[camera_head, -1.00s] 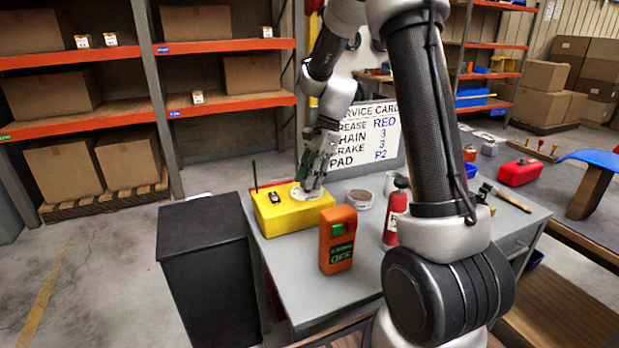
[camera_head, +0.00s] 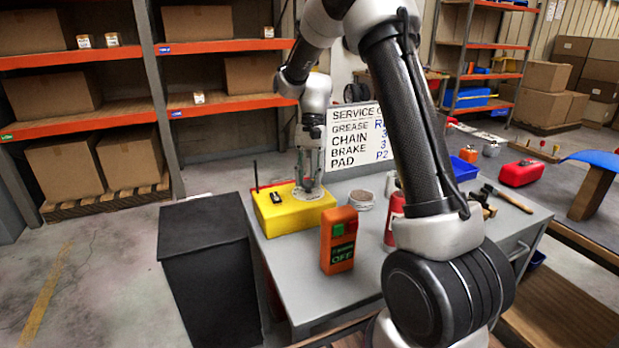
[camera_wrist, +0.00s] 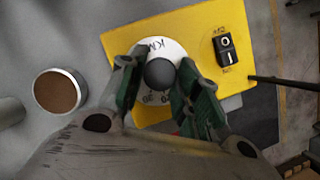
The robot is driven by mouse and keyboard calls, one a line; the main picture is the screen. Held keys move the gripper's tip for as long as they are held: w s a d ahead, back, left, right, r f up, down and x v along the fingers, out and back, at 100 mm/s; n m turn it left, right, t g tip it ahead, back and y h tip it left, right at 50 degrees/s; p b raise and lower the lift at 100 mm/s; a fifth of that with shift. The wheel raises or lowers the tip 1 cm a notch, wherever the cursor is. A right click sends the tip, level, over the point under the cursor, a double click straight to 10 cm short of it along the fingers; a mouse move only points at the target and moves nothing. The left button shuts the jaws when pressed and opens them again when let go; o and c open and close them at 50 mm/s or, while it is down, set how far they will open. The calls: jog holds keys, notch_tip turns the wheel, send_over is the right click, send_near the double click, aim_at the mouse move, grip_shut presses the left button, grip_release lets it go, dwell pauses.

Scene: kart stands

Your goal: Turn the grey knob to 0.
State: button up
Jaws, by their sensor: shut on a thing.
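A yellow box (camera_head: 285,218) stands on the left part of the grey bench. In the wrist view its top (camera_wrist: 205,35) bears a white round dial plate (camera_wrist: 172,49) with dark lettering, partly covered. The dark grey round knob (camera_wrist: 160,74) sits in the middle of the dial. My gripper (camera_head: 308,187) points straight down over the box, with its two green-padded fingers on either side of the knob, shut on it. I cannot see a pointer on the knob or the figure it is set to.
A black switch (camera_wrist: 224,47) and a thin rod (camera_head: 256,175) are also on the box. An orange box reading OFF (camera_head: 339,240), a round tub (camera_head: 361,200) and a red bottle (camera_head: 393,220) stand nearby. A service card (camera_head: 350,150) stands behind.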

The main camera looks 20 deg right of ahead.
jog(key=n+h, duration=0.1)
jog(key=n, duration=0.2)
jog(key=n+h, duration=0.1)
jog(key=n, duration=0.2)
jog(key=shift+w+a+g, duration=0.1)
jog(key=shift+a+g, duration=0.1)
jog(key=shift+g, duration=0.1)
jog(key=shift+n+h, duration=0.3)
jog(key=shift+n, duration=0.1)
jog(key=o, duration=1)
jog(key=v, duration=1.2)
